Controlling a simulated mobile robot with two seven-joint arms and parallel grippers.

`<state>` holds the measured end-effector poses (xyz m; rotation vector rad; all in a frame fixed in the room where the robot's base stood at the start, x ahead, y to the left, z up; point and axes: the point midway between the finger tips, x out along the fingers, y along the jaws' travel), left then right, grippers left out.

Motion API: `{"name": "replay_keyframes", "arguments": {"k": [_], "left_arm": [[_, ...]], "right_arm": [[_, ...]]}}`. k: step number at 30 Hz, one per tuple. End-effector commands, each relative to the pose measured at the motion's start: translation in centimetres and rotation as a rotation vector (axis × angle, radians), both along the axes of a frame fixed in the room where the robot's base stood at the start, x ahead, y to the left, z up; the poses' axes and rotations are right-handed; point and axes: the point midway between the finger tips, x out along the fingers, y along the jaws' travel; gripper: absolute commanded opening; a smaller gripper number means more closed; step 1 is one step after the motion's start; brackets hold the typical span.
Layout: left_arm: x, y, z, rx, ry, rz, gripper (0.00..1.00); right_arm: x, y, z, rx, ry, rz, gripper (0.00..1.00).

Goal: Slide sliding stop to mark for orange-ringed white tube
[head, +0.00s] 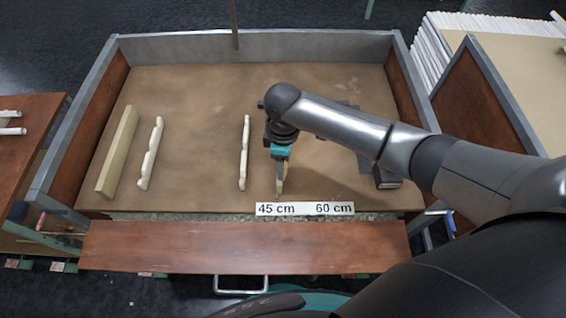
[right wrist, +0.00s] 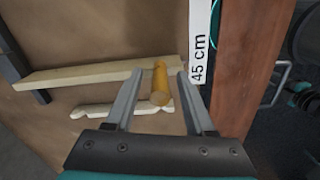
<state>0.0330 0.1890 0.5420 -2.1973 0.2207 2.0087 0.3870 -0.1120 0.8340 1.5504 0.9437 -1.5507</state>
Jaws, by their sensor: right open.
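The sliding stop appears as a pale wooden bar (right wrist: 85,75) with an upright orange peg (right wrist: 160,84) on it. In the head view the bar's near end (head: 279,188) shows under my right gripper, close to the 45 cm text of the white mark strip (head: 305,208); the rest is hidden by my arm. The strip also reads 60 cm, farther right. My right gripper (right wrist: 156,92) is open, its fingers on either side of the peg; contact cannot be told. No orange-ringed white tube can be made out. My left gripper is not in view.
A notched pale rest (head: 244,152) lies just left of the stop, a second rest (head: 150,153) and a long pale block (head: 118,150) farther left. A dark block (head: 386,178) sits at right. Raised walls enclose the tray (head: 240,48). White tubes (head: 425,58) are stacked outside at right.

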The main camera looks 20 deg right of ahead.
Motion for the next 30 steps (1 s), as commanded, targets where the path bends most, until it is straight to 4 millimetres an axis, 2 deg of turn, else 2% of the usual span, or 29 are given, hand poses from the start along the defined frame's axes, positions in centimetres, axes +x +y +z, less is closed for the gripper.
{"name": "replay_keyframes", "arguments": {"k": [8,22,30], "left_arm": [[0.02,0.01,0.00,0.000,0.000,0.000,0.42],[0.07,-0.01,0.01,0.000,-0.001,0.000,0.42],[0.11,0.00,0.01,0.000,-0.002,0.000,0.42]], "right_arm": [[-0.01,0.03,-0.08,0.000,0.000,0.000,0.52],[0.00,0.04,-0.05,0.001,0.000,0.000,0.00],[0.00,0.02,-0.05,0.001,0.000,0.000,0.00]]}}
